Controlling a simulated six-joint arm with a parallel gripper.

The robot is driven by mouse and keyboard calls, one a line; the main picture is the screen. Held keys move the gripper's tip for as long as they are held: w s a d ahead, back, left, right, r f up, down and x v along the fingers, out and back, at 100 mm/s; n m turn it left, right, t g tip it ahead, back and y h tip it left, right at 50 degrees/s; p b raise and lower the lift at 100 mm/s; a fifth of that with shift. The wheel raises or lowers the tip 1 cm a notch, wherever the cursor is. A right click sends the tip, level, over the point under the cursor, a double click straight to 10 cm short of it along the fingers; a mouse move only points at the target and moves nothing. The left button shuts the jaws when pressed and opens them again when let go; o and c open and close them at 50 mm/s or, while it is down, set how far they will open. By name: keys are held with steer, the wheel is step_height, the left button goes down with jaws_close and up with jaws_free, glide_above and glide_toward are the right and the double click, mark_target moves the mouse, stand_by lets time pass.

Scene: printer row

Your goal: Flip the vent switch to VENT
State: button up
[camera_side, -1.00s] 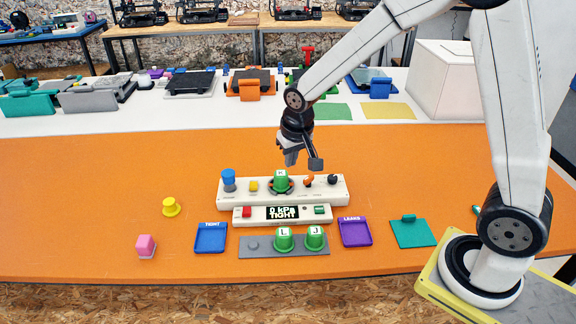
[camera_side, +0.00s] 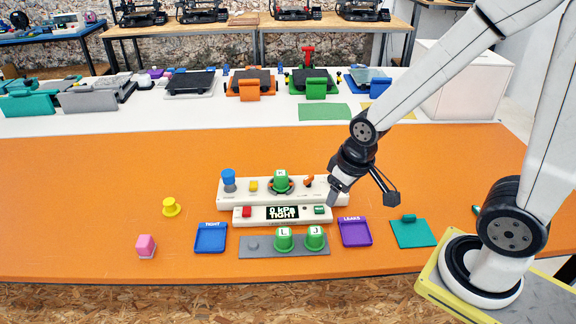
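A white control console (camera_side: 225,200) stands on the orange table. An orange lever (camera_side: 308,182) is on its right half; its labels are too small to read, so I cannot tell which way is VENT. A black knob to the right of the lever is now hidden behind my gripper. My gripper (camera_side: 363,198) is open and empty at the console's right end, one fingertip in front of that end and the other out to the right. I cannot tell whether it touches. The display (camera_side: 283,212) reads 0 kPa TIGHT.
A green cup marked K (camera_side: 281,181) sits on the console. Cups L (camera_side: 284,240) and J (camera_side: 315,238) stand on a grey strip. A blue TIGHT tray (camera_side: 210,239) and purple LEAKS tray (camera_side: 355,233) flank it. The table's left side is mostly clear.

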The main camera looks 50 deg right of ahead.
steer(key=w+f+m+h, duration=0.1)
steer(key=w+f+m, duration=0.25)
steer(key=w, duration=1.25)
steer(key=m+h, duration=0.2)
steer(key=m, duration=0.3)
glide_toward(254, 183)
steer(key=shift+s+a+f+t, duration=0.15)
steer(key=shift+s+t, duration=0.1)
steer(key=shift+t, duration=0.05)
steer(key=shift+x, duration=3.9)
jaws_close()
